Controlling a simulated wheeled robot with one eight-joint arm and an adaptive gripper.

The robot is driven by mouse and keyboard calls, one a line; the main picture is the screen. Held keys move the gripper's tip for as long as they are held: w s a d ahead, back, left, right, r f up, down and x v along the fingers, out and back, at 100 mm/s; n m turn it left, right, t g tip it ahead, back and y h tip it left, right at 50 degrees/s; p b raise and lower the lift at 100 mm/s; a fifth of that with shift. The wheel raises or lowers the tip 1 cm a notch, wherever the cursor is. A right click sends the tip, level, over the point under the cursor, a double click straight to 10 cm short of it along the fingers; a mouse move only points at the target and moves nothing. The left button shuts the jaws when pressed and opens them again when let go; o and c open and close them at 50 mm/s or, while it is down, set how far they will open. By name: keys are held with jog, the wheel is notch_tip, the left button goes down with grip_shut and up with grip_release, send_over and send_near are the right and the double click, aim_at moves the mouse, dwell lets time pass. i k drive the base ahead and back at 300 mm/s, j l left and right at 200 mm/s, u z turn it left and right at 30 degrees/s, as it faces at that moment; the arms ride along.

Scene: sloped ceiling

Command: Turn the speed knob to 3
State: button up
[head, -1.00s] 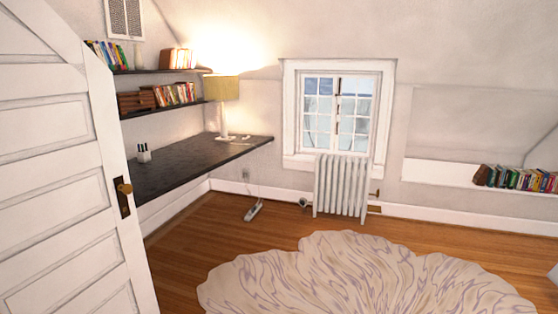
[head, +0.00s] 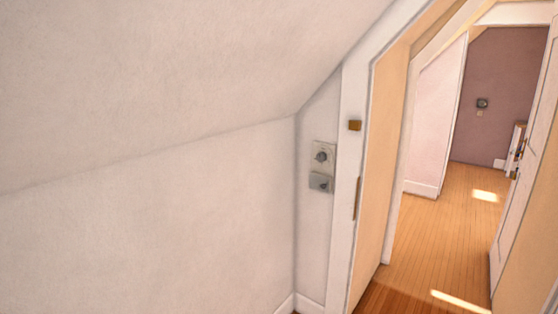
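A pale wall plate with a round grey knob (head: 321,157) is on the narrow wall beside the door frame, right of centre in the head view. Just below it is a grey plate with a second small knob or lever (head: 323,186). I cannot tell which of the two is the speed knob. Any numbers or pointer marks are too small to read. My gripper is not in view.
A doorway (head: 375,160) right of the controls opens onto a wood-floored hall (head: 450,230). A white door (head: 527,150) stands at the far right. A sloped ceiling (head: 170,80) comes down on the left over a bare low wall (head: 150,230).

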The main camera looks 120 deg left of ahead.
aim_at(321, 157)
jog(key=u, duration=3.6)
jog(key=i+l+u, duration=0.1)
jog(key=i+l, duration=0.4)
jog(key=i+l+u, duration=0.1)
jog(key=i+l, duration=0.4)
jog(key=l, duration=0.15)
jog(key=i+l+u, duration=0.1)
jog(key=i+l, duration=0.35)
jog(key=l, duration=0.2)
jog(key=i+l, duration=0.2)
jog(key=l, duration=0.15)
jog(key=i+l+u, duration=0.15)
jog(key=l, duration=0.2)
jog(key=i+l, duration=0.25)
jog(key=l, duration=0.15)
jog(key=i+l+u, duration=0.1)
jog(key=l, duration=0.25)
jog(key=i+l, duration=0.2)
jog(key=l, duration=0.2)
jog(key=k+u, duration=0.1)
jog(key=u, duration=0.35)
jog(key=i+z, duration=0.35)
jog(key=z, duration=0.15)
